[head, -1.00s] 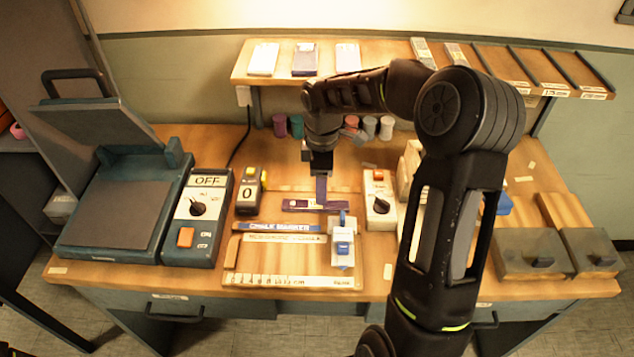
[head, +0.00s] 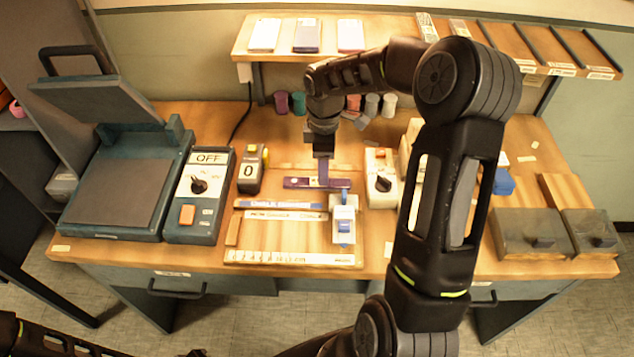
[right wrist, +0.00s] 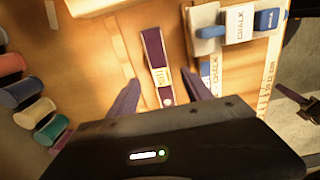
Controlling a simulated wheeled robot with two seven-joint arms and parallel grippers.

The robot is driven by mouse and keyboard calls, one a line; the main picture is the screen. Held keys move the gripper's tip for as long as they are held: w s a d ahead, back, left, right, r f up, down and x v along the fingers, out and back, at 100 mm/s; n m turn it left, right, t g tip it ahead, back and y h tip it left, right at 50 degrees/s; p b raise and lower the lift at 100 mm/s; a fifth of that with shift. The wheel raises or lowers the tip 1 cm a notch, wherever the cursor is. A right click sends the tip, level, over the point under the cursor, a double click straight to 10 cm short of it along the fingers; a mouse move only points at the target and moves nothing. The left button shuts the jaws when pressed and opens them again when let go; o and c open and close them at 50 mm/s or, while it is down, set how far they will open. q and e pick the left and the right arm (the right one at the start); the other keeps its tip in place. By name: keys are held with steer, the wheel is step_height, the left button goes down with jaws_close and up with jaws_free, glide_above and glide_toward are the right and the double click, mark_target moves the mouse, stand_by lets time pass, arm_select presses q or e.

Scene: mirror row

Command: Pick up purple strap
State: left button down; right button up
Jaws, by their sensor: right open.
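The purple strap (head: 300,183) lies flat on the desk, on the work area between the black timer marked 0 and the white dial box. In the right wrist view the strap (right wrist: 154,50) runs lengthwise with a pale printed label near its lower end. My right gripper (right wrist: 161,88) is open, with one dark purple finger on each side of the strap and nothing held. In the head view the gripper (head: 323,180) points down at the strap. I cannot tell how high its fingertips are above the desk. My left gripper is not in view.
A chalk marker bar (head: 278,204) and a white-and-blue clamp-like item (head: 344,225) lie just in front of the strap. The white dial box (head: 381,180) stands close on the right, the timer (head: 251,170) on the left. Coloured spools (head: 298,103) stand behind.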

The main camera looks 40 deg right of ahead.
steer(key=shift+f, duration=0.1)
step_height(320, 180, down, 5)
steer(key=shift+a+p, duration=0.1)
steer(key=shift+p, duration=0.65)
steer(key=shift+c, duration=0.6)
jaws_close()
